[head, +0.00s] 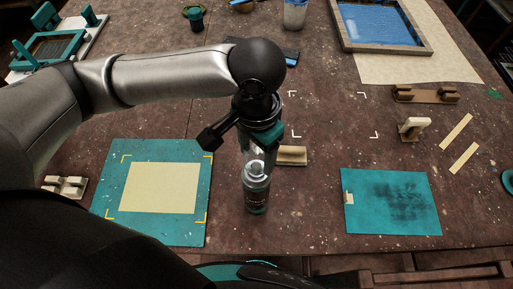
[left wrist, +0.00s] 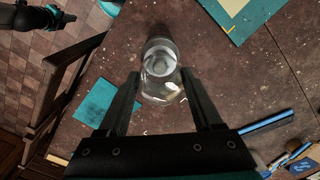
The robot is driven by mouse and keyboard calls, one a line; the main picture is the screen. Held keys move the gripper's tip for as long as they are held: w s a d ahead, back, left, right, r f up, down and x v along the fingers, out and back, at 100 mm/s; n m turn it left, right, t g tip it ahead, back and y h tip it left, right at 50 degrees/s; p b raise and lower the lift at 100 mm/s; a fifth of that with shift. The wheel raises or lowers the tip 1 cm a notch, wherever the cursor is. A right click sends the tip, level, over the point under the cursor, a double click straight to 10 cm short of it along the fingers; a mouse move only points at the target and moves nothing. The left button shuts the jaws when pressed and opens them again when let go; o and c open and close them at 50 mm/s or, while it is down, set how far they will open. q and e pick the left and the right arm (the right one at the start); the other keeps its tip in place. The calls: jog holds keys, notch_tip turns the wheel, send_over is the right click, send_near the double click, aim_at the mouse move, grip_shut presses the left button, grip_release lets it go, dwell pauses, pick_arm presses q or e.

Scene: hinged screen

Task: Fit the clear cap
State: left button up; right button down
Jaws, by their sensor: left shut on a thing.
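A dark spray can (head: 256,196) with a pale shoulder stands upright on the table, between the two teal boards. My left gripper (head: 258,150) is directly above the can, pointing down. In the left wrist view, the fingers (left wrist: 163,100) are shut around the clear cap (left wrist: 160,88), which is see-through with an open, round look. The can's top (left wrist: 160,50) shows behind and through the cap. The cap is in line with the can's top; I cannot tell whether they touch. A dark part of my right arm shows at the top left of the wrist view, its fingers unclear.
The left teal board (head: 150,232) holds a cream sheet. The right teal board (head: 370,222) has a dark smudge. A small wooden block (head: 291,155) lies close right of the can. White corner marks bound clear table behind it. A framed blue screen (head: 428,48) lies at the back right.

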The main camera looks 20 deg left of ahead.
pick_arm(q)
jog(key=shift+f, duration=0.35)
jog(key=shift+f+b, duration=0.3)
jog(key=shift+f, duration=1.2)
jog(key=o, duration=1.6)
jog(key=shift+c, duration=0.2)
jog(key=shift+r, duration=0.1)
notch_tip(320, 180, up, 15)
jog(key=p, duration=0.1)
jog(key=shift+p, duration=0.35)
